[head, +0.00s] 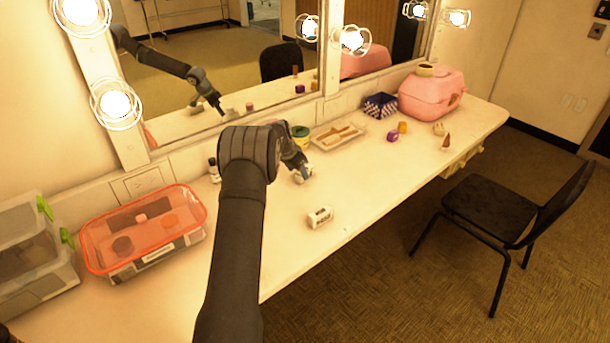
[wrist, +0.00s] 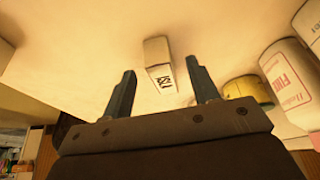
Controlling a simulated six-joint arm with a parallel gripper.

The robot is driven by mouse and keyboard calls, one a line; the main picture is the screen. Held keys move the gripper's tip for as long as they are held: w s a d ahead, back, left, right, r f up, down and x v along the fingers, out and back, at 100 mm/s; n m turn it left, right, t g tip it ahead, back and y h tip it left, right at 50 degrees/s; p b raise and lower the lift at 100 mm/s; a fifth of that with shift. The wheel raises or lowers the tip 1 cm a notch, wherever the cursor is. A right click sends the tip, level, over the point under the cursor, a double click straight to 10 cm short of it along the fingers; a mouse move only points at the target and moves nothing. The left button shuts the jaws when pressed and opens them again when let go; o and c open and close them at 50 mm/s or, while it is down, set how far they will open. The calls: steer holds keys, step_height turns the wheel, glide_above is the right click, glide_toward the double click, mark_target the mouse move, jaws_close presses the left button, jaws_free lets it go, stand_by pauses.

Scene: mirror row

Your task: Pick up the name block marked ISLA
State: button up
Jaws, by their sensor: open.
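A white block (wrist: 161,62) with dark lettering shows in the wrist view. The letters are turned sideways and look like ISLA, though not all are clear. It lies on the table beyond and between my two fingertips, with room on both sides. My gripper (wrist: 163,82) is open and empty, and it also shows low over the table in the head view (head: 302,173). There the block is hard to tell apart from the fingers. Another white block (head: 320,217) with a dark marking, unreadable here, lies nearer the table's front edge.
A white bottle (wrist: 288,82) and a yellow-lidded jar (wrist: 248,91) stand right in the wrist view. A tray (head: 338,136) lies behind my gripper. Small purple (head: 392,136) and orange (head: 402,127) blocks are farther right. A red-rimmed box (head: 146,232) stands left. The table between is mostly clear.

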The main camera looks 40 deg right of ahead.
mark_target(299, 173)
steer(key=shift+x, duration=1.85)
steer(key=shift+s, duration=0.1)
steer(key=c, duration=1.1)
steer(key=shift+o, duration=0.2)
steer(key=shift+r, duration=0.1)
